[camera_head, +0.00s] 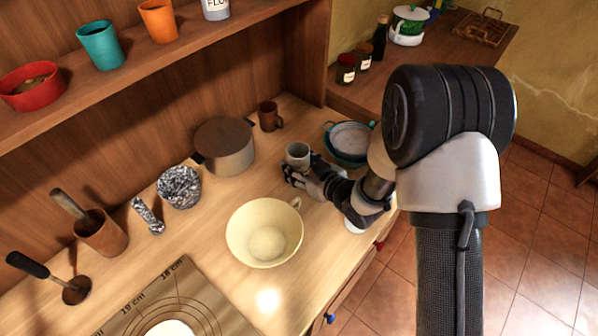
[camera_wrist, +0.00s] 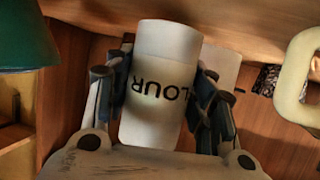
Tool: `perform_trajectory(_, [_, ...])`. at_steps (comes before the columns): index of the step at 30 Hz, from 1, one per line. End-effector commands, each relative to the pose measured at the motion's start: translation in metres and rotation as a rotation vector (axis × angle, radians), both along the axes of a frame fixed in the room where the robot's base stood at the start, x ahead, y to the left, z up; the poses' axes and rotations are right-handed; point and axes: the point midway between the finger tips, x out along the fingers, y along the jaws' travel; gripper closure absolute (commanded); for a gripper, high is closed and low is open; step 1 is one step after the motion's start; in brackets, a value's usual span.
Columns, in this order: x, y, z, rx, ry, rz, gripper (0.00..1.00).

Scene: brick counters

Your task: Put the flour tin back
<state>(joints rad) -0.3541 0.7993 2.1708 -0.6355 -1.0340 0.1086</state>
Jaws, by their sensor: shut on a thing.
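The flour tin (camera_wrist: 163,90) is a pale cylinder with dark lettering, partly covered, that appears upside down in the wrist view. My gripper (camera_wrist: 160,105) is shut on it, one finger on each side. A pale container (camera_head: 216,8) with a partly cut-off "FLO" label stands on the upper shelf.
The shelf (camera_head: 140,65) also holds an orange cup (camera_head: 158,20), a teal cup (camera_head: 101,44) and a red bowl (camera_head: 33,87).

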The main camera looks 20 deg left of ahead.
Motion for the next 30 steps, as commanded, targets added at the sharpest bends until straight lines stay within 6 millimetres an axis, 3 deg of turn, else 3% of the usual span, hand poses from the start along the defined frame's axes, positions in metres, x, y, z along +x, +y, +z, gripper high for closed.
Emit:
perform_trajectory(3, [0.0,0.0,-0.019,0.001,0.0,0.0,0.84])
perform_trajectory(15, [0.0,0.0,-0.023,0.002,-0.001,0.0,0.84])
perform_trajectory(16, [0.0,0.0,-0.024,0.001,0.001,0.0,0.49])
perform_trajectory(20, [0.0,0.0,-0.023,0.001,0.001,0.0,0.42])
perform_trajectory(30, [0.0,0.0,-0.021,0.001,0.001,0.0,0.42])
